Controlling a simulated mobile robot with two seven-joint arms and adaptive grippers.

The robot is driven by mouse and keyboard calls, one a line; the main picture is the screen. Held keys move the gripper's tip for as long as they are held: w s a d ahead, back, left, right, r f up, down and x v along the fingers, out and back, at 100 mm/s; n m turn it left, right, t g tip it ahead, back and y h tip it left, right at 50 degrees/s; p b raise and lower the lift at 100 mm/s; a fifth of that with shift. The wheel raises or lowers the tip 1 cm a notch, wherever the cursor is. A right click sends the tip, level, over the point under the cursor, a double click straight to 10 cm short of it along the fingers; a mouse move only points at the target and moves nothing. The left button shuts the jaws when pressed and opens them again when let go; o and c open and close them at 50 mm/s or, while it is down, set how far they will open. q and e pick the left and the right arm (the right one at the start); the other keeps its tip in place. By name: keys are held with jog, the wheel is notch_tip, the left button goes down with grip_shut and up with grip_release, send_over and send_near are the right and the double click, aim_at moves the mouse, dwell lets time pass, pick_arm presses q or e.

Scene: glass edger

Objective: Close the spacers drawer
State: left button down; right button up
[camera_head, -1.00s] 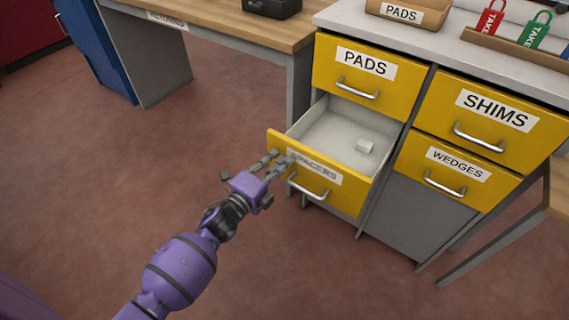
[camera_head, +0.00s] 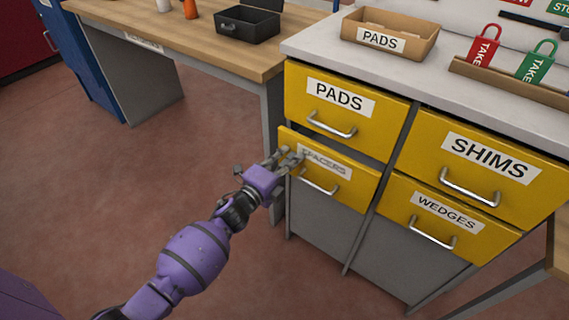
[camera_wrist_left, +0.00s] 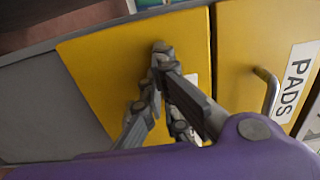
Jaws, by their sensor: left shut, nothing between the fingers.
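The yellow spacers drawer (camera_head: 345,194) sits below the pads drawer (camera_head: 298,90) in the cabinet's left column. Its front stands slightly proud of the cabinet, with a dark gap above it; its inside is hidden. My left gripper (camera_head: 291,158) is shut and empty, with its fingertips at the left part of the drawer front, by the label. In the left wrist view, the shut fingers (camera_wrist_left: 162,60) lie over the yellow spacers front (camera_wrist_left: 105,65) and appear to touch it. They partly hide its label. My right gripper is not in view.
The shims drawer (camera_head: 425,160) and wedges drawer (camera_head: 398,213) are shut at the right. A pads box (camera_head: 415,43) and lockout tags stand on the grey top. A wooden table (camera_head: 190,45) with a black box (camera_head: 246,26) is at the left. The floor in front is clear.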

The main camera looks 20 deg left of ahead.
pick_arm(q)
jog(key=x, duration=0.3)
jog(key=shift+b, duration=0.35)
jog(key=shift+w+r, duration=0.1)
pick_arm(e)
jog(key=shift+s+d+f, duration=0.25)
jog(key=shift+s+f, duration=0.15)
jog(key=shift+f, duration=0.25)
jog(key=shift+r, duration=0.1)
pick_arm(q)
jog(key=shift+a, duration=0.1)
send_near(295, 151)
jog(key=v, duration=0.3)
jog(key=shift+s+a+p, duration=0.1)
jog(key=shift+s+p, duration=0.1)
jog(key=shift+p, duration=0.25)
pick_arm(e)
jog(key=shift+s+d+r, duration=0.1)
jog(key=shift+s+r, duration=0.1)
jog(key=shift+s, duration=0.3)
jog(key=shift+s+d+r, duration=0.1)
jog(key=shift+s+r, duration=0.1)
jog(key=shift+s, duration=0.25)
